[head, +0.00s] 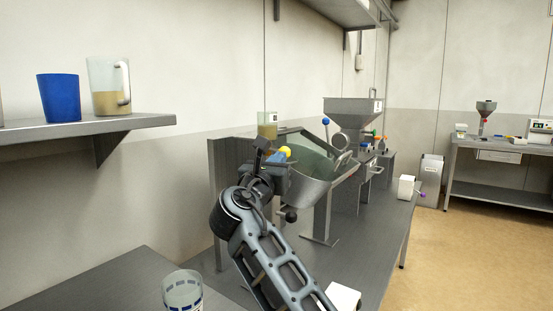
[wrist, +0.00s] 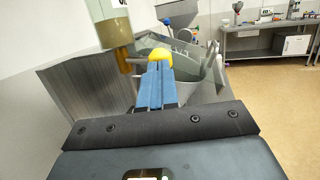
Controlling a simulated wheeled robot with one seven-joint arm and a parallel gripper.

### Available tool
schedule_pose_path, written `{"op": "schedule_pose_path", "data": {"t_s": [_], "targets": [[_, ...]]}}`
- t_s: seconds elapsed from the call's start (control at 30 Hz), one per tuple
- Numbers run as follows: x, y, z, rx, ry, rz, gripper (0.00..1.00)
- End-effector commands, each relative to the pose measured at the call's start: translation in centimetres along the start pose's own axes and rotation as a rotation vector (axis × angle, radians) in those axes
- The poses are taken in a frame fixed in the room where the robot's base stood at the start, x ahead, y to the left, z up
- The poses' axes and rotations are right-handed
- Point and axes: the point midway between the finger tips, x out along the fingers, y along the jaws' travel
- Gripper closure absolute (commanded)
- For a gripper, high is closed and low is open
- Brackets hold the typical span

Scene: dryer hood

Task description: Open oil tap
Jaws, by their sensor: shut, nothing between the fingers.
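A yellow knob (head: 285,151), which looks like the oil tap's handle, is just beyond my fingertips. It also shows in the wrist view (wrist: 160,55). An oil container (head: 268,122) with a pale label stands above and behind it. In the wrist view the container (wrist: 112,22) has a brownish outlet pipe (wrist: 122,60) below it, left of my fingers. My gripper (wrist: 154,72) has its blue fingers shut together with nothing between them. In the head view my gripper (head: 276,157) is at the knob. I cannot tell whether the fingertips touch the knob.
A tilted grey metal basin (head: 318,190) is right of my gripper, with a blue-balled lever (head: 326,122) behind it. A grey hopper (head: 352,112) stands farther back. A wall shelf (head: 80,130) at left holds a blue cup (head: 58,97) and a jug (head: 108,88).

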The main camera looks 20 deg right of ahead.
Motion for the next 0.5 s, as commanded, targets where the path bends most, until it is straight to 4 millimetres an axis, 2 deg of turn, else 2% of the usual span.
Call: {"op": "schedule_pose_path", "data": {"t_s": [0.03,0.17,0.5], "targets": [[0.3,-0.4,0.5,0.001,0.002,0.015,1.00],[0.7,-0.9,0.5,0.012,0.001,0.065,1.00],[1.3,-1.7,-0.1,0.016,0.001,0.078,1.00]]}}
